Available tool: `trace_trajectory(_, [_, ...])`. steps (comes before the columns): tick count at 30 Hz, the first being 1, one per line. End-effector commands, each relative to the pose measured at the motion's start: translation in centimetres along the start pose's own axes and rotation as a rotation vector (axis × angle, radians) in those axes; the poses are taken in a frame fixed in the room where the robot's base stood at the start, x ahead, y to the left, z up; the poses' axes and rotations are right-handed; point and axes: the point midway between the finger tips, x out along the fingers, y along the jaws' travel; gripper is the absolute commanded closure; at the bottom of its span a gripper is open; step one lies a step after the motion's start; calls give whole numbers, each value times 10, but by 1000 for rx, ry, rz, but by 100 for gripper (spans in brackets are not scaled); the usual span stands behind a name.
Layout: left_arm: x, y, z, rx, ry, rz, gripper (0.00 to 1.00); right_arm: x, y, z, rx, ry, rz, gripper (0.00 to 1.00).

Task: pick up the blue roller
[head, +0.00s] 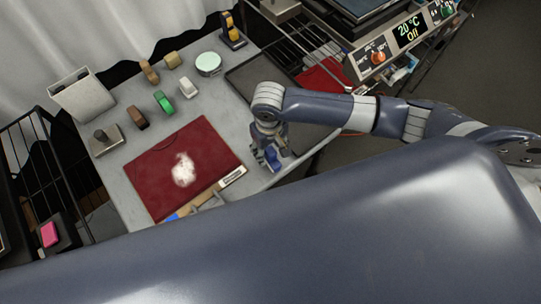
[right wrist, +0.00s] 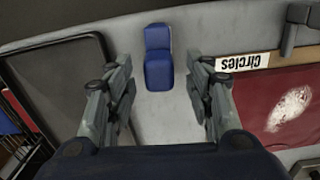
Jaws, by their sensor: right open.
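The blue roller (right wrist: 158,68) lies on the grey table and shows a long blocky shape in the right wrist view. In the head view it is a small blue patch (head: 272,158) at the table's right front edge, partly hidden by my right gripper. My right gripper (head: 266,148) is open above it, and its fingers (right wrist: 163,88) stand on both sides of the roller with gaps between. Grey tips (head: 207,203) that look like my left gripper show at the table's front edge; the rest of it is hidden behind my large dark blue arm part.
A dark red mat (head: 158,175) with a white powdery patch lies left of the roller, with a strip labelled "Circles" (right wrist: 242,62) along its edge. A dark tray (head: 244,76) is behind my right arm. Several stamps and a white bin (head: 85,97) stand farther back.

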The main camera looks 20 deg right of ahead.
Motion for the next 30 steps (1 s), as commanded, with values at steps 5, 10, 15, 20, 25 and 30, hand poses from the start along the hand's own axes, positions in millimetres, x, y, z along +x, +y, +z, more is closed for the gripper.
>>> trace_trajectory(5, [-10, 0, -2, 0, 1, 0, 60, 19, 1, 4, 0, -3, 2, 52])
trace_trajectory(10, [-12, 0, -2, 1, 1, 0, 60, 42, 1, 4, 0, -1, 0, 52])
trace_trajectory(15, [-12, 0, -2, 1, 2, 1, 60, 51, 1, 4, -1, 1, 0, 52])
trace_trajectory(20, [-12, 0, -2, 1, 2, 1, 60, 51, 1, 4, -2, 1, 0, 52])
trace_trajectory(25, [-12, 0, -2, 1, 2, 1, 60, 51, 1, 4, -1, 1, 0, 83])
trace_trajectory(30, [-12, 1, -2, 1, 2, 1, 60, 51, 1, 4, -1, 1, 0, 100])
